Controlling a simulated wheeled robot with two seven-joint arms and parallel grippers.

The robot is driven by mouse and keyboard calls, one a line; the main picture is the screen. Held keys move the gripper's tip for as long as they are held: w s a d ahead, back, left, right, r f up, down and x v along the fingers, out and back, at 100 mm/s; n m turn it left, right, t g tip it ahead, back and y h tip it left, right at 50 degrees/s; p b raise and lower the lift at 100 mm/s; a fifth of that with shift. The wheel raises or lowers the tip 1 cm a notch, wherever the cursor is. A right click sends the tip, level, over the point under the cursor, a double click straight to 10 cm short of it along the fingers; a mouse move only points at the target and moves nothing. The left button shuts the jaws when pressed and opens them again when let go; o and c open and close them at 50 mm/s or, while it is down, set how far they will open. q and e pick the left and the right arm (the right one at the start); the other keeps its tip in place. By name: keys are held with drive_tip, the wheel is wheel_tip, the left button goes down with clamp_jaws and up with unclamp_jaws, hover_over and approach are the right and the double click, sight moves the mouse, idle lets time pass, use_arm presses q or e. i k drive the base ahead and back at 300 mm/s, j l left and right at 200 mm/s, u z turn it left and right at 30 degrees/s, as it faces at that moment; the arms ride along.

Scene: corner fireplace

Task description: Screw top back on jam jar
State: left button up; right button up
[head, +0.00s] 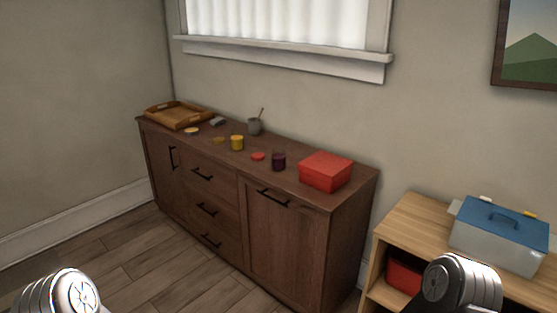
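A small dark purple jar (278,161), which looks like the jam jar, stands upright on the brown wooden sideboard (230,163). A flat red round piece that looks like a lid (258,156) lies on the top just left of it, apart from it. A yellow jar (237,143) stands further left, with a flat dark-yellow lid-like disc (218,140) beside it. A pale cream disc (192,131) lies near the tray. The jar mouths are too small to make out. Neither gripper shows; only parts of my arms reach in at the bottom corners.
A red box (325,171) sits right of the dark jar. A grey cup with a spoon (254,126), a small grey item (217,122) and a wooden tray (150,113) are further left. A light wood shelf (403,224) carries a blue-lidded box (500,250). Open floor lies before the sideboard.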

sight(278, 157)
drive_tip(key=i+j+z, duration=0.1)
drive_tip(key=z, duration=0.35)
drive_tip(key=i+j+z, duration=0.1)
drive_tip(key=z, duration=0.3)
drive_tip(key=i+j+z, duration=0.1)
drive_tip(key=z, duration=0.35)
drive_tip(key=i+j+z, duration=0.25)
drive_tip(key=j+z, duration=0.15)
drive_tip(key=j, duration=1)
drive_tip(key=j+z, duration=0.45)
drive_tip(key=j, duration=1.65)
drive_tip(key=i+j, duration=0.1)
drive_tip(key=j, duration=0.55)
